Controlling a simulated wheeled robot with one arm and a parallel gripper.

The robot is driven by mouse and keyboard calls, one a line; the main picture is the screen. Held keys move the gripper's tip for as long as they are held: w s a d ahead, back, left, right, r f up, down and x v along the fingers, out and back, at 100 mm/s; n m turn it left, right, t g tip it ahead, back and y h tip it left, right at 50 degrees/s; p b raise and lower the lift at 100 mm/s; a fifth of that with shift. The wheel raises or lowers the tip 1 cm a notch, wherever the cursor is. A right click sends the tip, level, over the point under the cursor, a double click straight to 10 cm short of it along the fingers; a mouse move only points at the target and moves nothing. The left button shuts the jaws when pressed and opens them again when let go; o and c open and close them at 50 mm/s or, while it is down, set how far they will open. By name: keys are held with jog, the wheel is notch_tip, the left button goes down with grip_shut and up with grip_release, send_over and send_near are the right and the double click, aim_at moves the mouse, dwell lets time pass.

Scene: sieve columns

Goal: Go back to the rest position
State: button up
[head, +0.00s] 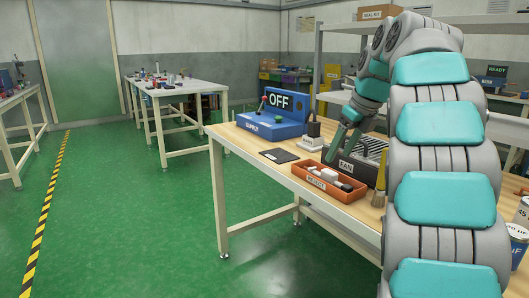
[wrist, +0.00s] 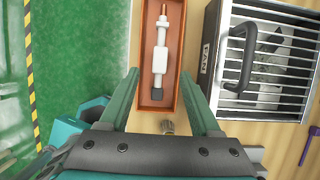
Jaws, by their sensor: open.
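My gripper (head: 341,140) is over the workbench, above the orange REJECT tray (head: 296,171), with its two fingers apart and nothing between them. In the wrist view my gripper (wrist: 164,88) shows its fingers spread on either side of the lower part of the tray (wrist: 145,70). A white object with a copper-coloured end and a dark end (wrist: 160,55) lies lengthwise in the tray. The head view shows white and dark parts (head: 325,175) in the tray. I cannot tell the exact height of the fingers above it.
A box marked FAN (head: 345,166), with a grille and black handle, stands right beside the tray. A blue SUPPLY box (head: 258,124) with an OFF sign stands at the bench's far end. A dark flat pad (head: 279,156) and a brush (head: 380,185) are near. Green floor (head: 120,220) is clear leftward.

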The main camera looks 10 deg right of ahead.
jog(key=s+a+f+n+g, duration=0.3)
jog(key=s+a+f+n, duration=1.05)
jog(key=s+n, duration=0.25)
jog(key=s+a+f+n+g, duration=0.1)
jog(key=s+a+f+n, duration=0.1)
jog(key=s+f+n, duration=0.4)
jog(key=s+a+f+n+g+h, duration=0.1)
jog(key=s+f+n, duration=0.6)
jog(key=s, duration=0.7)
jog(key=shift+s+a+f+n+g, duration=0.25)
jog(key=shift+a+n+g, duration=0.25)
jog(key=shift+a+n, duration=0.7)
